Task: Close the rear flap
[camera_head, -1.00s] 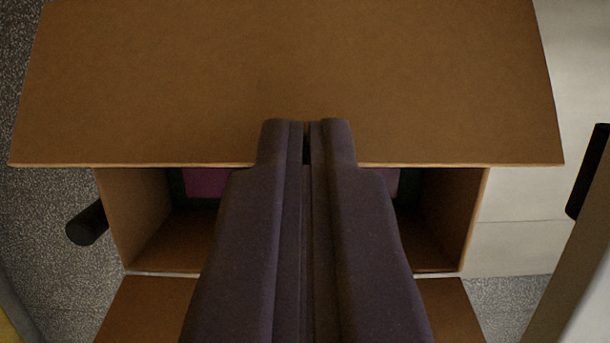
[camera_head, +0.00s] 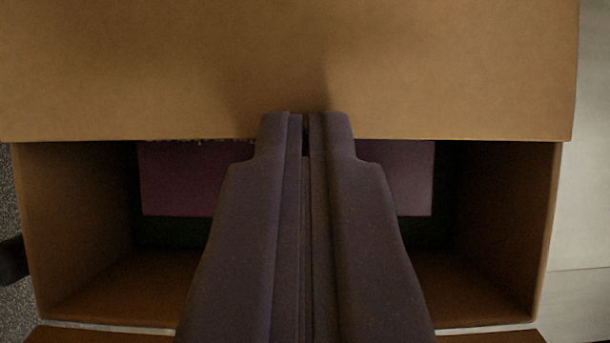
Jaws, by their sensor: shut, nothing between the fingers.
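The rear flap (camera_head: 420,70) is a broad brown cardboard panel filling the top of the view. Its straight lower edge crosses the far part of the open box (camera_head: 75,220), hiding the box's back rim. My gripper (camera_head: 305,122) is shut and empty, pointing away over the middle of the box. Its fingertips overlap the flap's lower edge in the picture, and a soft shadow lies on the flap just beyond them. I cannot tell whether they touch it. The fingers hide the middle of the box opening.
A purple item (camera_head: 185,185) lies inside the dark box. The near flap (camera_head: 490,337) folds outward at the bottom edge. A black bar end (camera_head: 12,262) is at the left, beside speckled floor. A pale surface (camera_head: 590,200) lies to the right.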

